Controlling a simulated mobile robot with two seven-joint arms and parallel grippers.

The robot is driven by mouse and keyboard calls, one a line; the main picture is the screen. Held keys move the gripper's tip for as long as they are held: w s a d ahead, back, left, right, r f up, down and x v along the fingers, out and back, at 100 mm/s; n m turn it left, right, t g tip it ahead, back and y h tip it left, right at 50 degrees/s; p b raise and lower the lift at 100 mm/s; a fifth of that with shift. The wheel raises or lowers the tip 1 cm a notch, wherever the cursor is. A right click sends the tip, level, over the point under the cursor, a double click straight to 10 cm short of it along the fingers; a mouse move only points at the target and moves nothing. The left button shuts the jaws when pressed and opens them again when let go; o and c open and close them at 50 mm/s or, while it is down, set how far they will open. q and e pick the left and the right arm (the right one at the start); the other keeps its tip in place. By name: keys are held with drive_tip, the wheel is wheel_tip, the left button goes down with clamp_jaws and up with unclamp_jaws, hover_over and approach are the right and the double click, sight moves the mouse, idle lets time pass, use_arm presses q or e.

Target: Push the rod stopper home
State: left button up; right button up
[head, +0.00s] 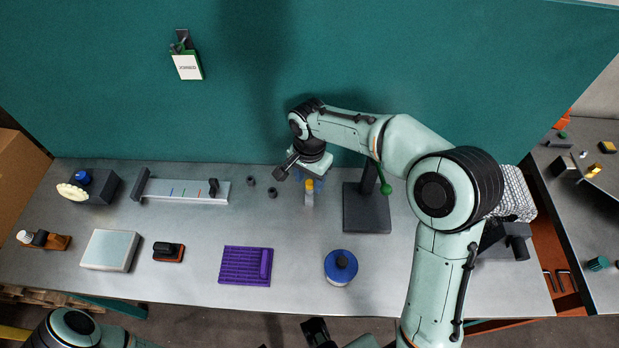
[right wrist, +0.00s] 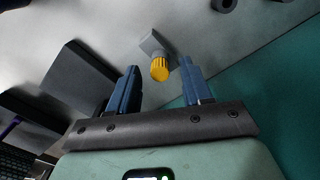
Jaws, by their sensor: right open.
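A yellow ribbed knob (right wrist: 160,70) sits at the end of a small grey block (right wrist: 152,43); I take it for the rod stopper, but its fit is unclear. In the head view the yellow knob (head: 309,185) shows at the back middle of the bench, with the grey block (head: 309,198) just in front. My right gripper (head: 308,178) is open above it, its blue fingers on either side of the knob in the wrist view. I cannot tell if they touch it.
A dark stand (head: 366,212) with a green knob (head: 386,189) is close on the right. Two small dark cylinders (head: 272,193) and a marked rail (head: 186,190) lie left. A purple rack (head: 240,265) and blue-topped round container (head: 341,265) stand nearer. A green wall (head: 250,90) rises behind.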

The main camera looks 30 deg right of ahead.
wheel_tip(320, 180, up, 13)
drive_tip(key=p, duration=0.2)
idle(0.4)
